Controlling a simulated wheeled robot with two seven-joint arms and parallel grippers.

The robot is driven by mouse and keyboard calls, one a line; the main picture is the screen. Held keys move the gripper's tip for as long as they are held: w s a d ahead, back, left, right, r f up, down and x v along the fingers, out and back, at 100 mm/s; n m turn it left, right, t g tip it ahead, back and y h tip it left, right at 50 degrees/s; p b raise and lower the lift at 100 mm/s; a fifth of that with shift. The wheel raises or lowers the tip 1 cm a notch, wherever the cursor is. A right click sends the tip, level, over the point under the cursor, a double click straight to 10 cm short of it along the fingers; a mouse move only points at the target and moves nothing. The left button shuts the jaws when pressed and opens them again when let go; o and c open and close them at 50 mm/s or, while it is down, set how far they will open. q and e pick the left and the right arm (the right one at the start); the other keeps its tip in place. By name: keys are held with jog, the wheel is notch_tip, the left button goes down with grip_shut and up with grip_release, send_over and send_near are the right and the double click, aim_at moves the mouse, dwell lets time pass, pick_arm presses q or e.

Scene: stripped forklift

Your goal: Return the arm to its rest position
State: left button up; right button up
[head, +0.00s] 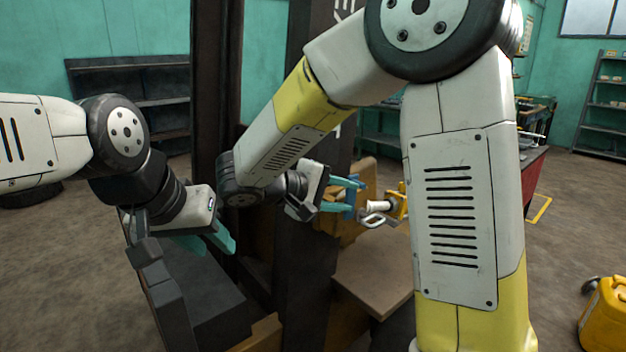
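My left arm comes in from the left, and its gripper (219,251) points down and to the right. Its two teal fingers look apart with nothing visible between them. My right arm, white and yellow, bends across the middle of the view. Its gripper (352,195) points right, with its teal fingers apart and no held object visible. It is in front of the forklift's dark mast (308,250), just left of a yellow bracket with a metal handle (377,217). A gap shows between fingers and handle; their depth is hard to judge.
The stripped forklift's flat brown panel (375,280) lies below the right gripper. A yellow jerrycan (604,315) stands on the floor at far right. Dark shelves (160,88) stand behind left, and a red workbench (533,180) behind right. Floor at left is open.

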jog(key=s+d+f+m+g+y, duration=0.3)
jog(key=s+d+g+y, duration=0.25)
jog(key=s+d, duration=0.5)
jog(key=s+a+r+m+t+y, duration=0.3)
jog(key=s+a+t+y, duration=0.1)
jog(key=y, duration=0.4)
jog(key=s+a, duration=0.1)
jog(key=s, duration=0.1)
jog(key=shift+s+a+r, duration=0.25)
jog(key=shift+s+a, duration=0.05)
jog(key=shift+s, duration=0.05)
pick_arm(q)
jog(key=shift+c, duration=0.3)
